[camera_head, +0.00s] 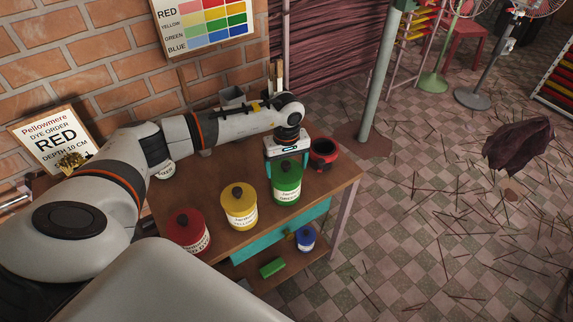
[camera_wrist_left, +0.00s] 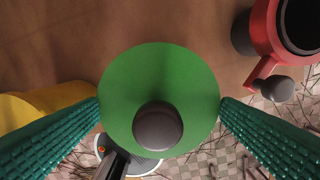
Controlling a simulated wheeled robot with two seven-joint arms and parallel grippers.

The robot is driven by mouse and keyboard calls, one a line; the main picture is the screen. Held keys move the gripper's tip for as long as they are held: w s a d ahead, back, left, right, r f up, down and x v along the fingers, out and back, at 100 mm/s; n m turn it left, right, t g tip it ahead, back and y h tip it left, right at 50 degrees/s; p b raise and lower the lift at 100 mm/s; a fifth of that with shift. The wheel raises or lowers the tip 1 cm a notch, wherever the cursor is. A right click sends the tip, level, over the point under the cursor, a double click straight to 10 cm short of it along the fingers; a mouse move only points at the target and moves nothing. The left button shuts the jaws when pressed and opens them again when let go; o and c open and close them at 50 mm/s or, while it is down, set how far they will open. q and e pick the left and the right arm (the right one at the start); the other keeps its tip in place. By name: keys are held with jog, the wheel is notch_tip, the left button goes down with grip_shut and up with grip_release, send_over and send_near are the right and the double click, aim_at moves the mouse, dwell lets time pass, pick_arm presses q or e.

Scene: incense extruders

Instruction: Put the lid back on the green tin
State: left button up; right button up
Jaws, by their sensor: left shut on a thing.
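The green tin (camera_head: 286,192) stands upright near the right end of the wooden table, with a label on its front. Its green lid (camera_wrist_left: 150,75) with a dark round knob (camera_wrist_left: 157,127) is at the tin's top; I cannot tell whether it is fully seated. My left gripper (camera_head: 287,167) points down over the tin. Its two teal fingers are shut on the lid's opposite edges, as the left wrist view (camera_wrist_left: 160,108) also shows. The lid hides the tin's body in that view. My right gripper is not in view.
A yellow tin (camera_head: 239,212) and a red tin (camera_head: 187,232) stand to the left on the table (camera_head: 335,182). A red pot with a dark opening (camera_head: 323,153) stands close right of the green tin. A blue tin (camera_head: 305,240) and a green block (camera_head: 272,268) are on the lower shelf.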

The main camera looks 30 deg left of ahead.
pick_arm(q)
jog(key=o, duration=0.8)
jog(key=shift+r, duration=0.1)
jog(key=shift+r+p, duration=1.8)
jog(key=shift+r, duration=1.65)
jog(key=shift+c, duration=0.2)
grip_shut()
